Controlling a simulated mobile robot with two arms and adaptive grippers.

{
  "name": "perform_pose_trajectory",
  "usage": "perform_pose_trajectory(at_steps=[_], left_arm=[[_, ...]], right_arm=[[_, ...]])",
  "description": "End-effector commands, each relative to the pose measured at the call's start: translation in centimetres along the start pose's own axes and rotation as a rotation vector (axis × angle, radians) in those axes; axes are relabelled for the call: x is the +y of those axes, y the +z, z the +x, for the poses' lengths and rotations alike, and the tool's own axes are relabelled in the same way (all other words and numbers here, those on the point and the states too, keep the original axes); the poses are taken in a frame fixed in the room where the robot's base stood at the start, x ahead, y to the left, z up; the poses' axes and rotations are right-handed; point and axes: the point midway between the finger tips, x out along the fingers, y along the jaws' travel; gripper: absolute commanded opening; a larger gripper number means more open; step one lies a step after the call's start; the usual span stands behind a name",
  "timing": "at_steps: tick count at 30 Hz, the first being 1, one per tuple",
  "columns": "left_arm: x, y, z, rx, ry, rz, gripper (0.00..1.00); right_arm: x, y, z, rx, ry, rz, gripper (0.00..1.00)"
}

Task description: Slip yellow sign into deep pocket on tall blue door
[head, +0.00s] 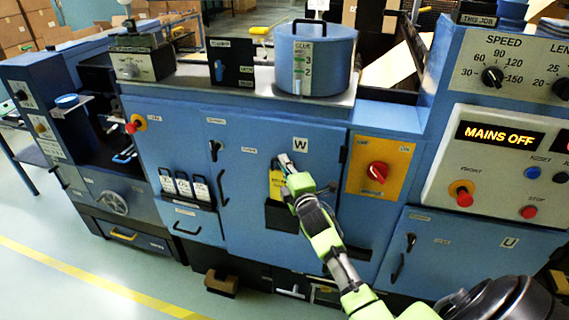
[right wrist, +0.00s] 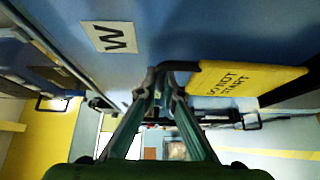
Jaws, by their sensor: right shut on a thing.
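The yellow sign (head: 276,183) is upright in front of the tall blue door (head: 240,150) marked W. In the right wrist view the sign (right wrist: 245,78) reads DO NOT START and has a black loop at its edge. My right gripper (head: 285,162) is shut on this loop; its fingertips (right wrist: 166,72) meet there in the wrist view. The black pocket (head: 284,217) is on the door directly below the sign. The sign's lower edge meets the pocket's top in the head view; I cannot tell whether it is inside. My left gripper is not in view.
A holder with several white tags (head: 182,186) is on the door's left. An orange panel with a red rotary switch (head: 378,171) is to the right. A blue glue pot (head: 315,60) stands on the ledge above. A black door handle (head: 222,187) sticks out left of the pocket.

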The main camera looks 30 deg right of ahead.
Motion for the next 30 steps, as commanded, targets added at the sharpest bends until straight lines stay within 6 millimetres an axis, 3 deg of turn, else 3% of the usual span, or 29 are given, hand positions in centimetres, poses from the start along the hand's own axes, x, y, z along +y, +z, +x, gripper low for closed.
perform_pose_trajectory(at_steps=[30], left_arm=[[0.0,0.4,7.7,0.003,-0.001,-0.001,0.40]], right_arm=[[-8.5,0.2,0.0,0.000,0.001,0.002,0.00]])
